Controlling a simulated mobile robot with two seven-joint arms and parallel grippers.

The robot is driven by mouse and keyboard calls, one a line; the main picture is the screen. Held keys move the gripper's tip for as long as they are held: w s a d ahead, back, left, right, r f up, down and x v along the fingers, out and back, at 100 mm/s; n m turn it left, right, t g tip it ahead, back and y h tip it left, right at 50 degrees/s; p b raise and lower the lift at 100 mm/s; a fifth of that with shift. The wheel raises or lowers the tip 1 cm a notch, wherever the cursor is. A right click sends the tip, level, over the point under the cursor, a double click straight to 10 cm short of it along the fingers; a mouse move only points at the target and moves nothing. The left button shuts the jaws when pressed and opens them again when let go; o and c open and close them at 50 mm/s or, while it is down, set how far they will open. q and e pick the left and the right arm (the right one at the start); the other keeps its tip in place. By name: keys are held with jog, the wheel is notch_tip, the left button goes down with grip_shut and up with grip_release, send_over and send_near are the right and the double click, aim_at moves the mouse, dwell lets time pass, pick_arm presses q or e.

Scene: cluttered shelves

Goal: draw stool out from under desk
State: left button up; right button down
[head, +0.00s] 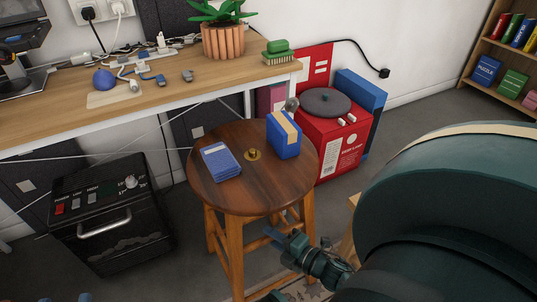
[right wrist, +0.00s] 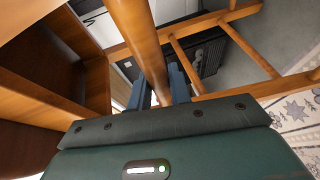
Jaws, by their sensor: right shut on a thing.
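The round wooden stool (head: 225,180) stands upright by the front of the desk (head: 190,83). Its whole seat shows in the head view; I cannot tell how far its back edge reaches under the desktop. A blue booklet (head: 221,161), a small brass piece (head: 253,155) and a blue box with a tan band (head: 284,136) rest on the seat. My right gripper (head: 283,240) is low beside the legs, below the seat. In the right wrist view its blue fingers are shut around a stool leg (right wrist: 143,42). My left gripper is out of view.
A black appliance (head: 112,215) stands on the floor left of the stool. A red box (head: 335,145) with a dark disc on top and a blue box (head: 364,100) stand behind right. Shelves (head: 490,65) are at far right. Grey floor (head: 425,112) shows clear before them.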

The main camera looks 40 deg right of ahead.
jog(key=shift+s, duration=0.15)
jog(key=c, duration=1.3)
grip_release()
jog(key=p+v, duration=0.3)
jog(key=v, duration=1)
jog(key=shift+r, duration=0.1)
